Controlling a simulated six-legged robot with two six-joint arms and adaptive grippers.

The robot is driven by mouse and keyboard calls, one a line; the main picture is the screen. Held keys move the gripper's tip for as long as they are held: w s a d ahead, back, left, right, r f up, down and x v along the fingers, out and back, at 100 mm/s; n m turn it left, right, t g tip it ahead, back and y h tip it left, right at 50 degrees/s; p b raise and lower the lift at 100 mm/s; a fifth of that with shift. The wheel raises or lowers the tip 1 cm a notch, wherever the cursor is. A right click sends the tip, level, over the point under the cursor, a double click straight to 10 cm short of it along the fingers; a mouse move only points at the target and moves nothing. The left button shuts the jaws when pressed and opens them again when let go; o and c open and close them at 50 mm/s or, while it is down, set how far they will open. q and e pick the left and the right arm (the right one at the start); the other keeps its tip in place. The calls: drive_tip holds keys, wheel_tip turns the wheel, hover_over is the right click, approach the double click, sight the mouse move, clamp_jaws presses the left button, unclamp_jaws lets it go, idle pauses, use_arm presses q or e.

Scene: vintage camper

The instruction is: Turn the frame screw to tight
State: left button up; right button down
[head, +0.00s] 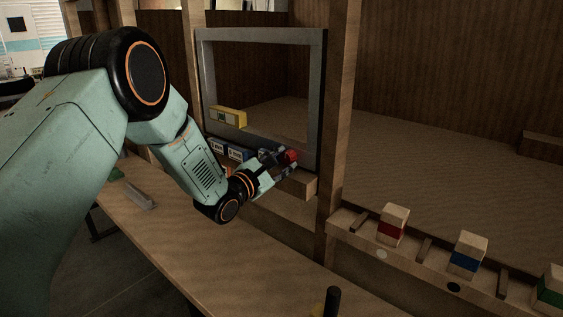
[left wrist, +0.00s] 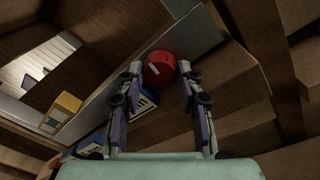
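The frame screw shows as a red round knob (head: 291,156) at the lower right corner of the grey frame (head: 211,75). In the left wrist view the red knob (left wrist: 159,68) faces the camera, with a small pale mark on its face. My left gripper (head: 281,162) reaches in from the left. In the left wrist view the left gripper's fingertips (left wrist: 160,71) lie on both sides of the knob and appear to touch it. Part of the knob is hidden behind the fingers in the head view. My right gripper is not in view.
Blocks with red (head: 391,228), blue (head: 466,258) and green (head: 549,290) bands stand on a slotted ledge at right. The bench (head: 190,235) in front is mostly clear.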

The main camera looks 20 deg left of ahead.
use_arm(q)
drive_tip(key=shift+a, duration=0.1)
drive_tip(key=shift+c, duration=0.8)
drive_tip(key=c, duration=0.5)
drive_tip(key=shift+m, duration=0.7)
drive_tip(key=o, duration=0.9)
drive_tip(key=shift+s+d, duration=0.1)
drive_tip(key=shift+d, duration=0.1)
